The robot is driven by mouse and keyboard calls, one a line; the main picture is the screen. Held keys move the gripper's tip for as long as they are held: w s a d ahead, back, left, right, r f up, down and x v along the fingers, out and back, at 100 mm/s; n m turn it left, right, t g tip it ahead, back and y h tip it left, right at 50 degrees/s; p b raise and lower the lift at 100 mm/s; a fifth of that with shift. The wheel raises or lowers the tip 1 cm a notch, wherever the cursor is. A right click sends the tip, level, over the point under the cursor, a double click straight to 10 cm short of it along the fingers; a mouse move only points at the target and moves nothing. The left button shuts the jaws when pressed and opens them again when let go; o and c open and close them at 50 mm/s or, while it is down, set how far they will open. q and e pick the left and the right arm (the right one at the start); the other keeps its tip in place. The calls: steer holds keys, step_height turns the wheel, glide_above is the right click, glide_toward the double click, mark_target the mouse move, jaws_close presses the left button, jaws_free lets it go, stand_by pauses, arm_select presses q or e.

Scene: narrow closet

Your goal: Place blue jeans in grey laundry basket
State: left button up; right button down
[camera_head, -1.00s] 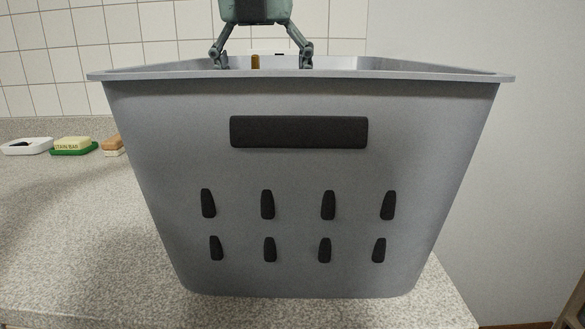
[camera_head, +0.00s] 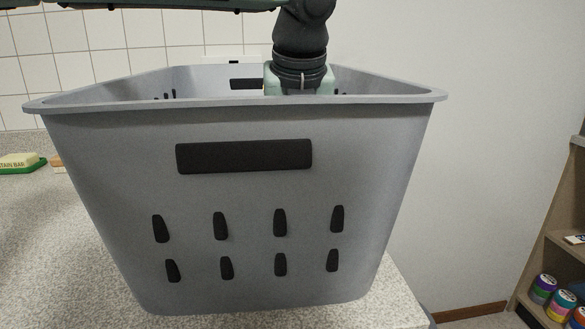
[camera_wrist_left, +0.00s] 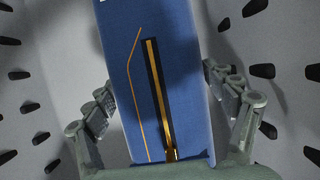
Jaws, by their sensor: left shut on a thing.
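The grey laundry basket (camera_head: 245,215) stands upright on the speckled counter and fills the middle of the head view. My left arm comes in from the left and bends down into it. The left gripper's fingers are hidden behind the front wall in the head view. In the left wrist view my left gripper (camera_wrist_left: 170,85) is shut on the blue jeans (camera_wrist_left: 200,60), with one finger at each side. The jeans show an orange seam and a gold zip. Grey slotted basket walls (camera_wrist_left: 35,75) surround them. Whether the jeans touch the basket floor is unclear. My right gripper is not in view.
A wall rises behind the basket. A wooden shelf (camera_head: 555,250) with several colourful cans stands at the far right.

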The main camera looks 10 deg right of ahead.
arm_select(q)
steer(key=shift+f, duration=1)
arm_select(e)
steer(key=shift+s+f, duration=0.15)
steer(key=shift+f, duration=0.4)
arm_select(q)
steer(key=shift+f, duration=0.1)
steer(key=o, duration=1.4)
steer(key=shift+o, duration=0.2)
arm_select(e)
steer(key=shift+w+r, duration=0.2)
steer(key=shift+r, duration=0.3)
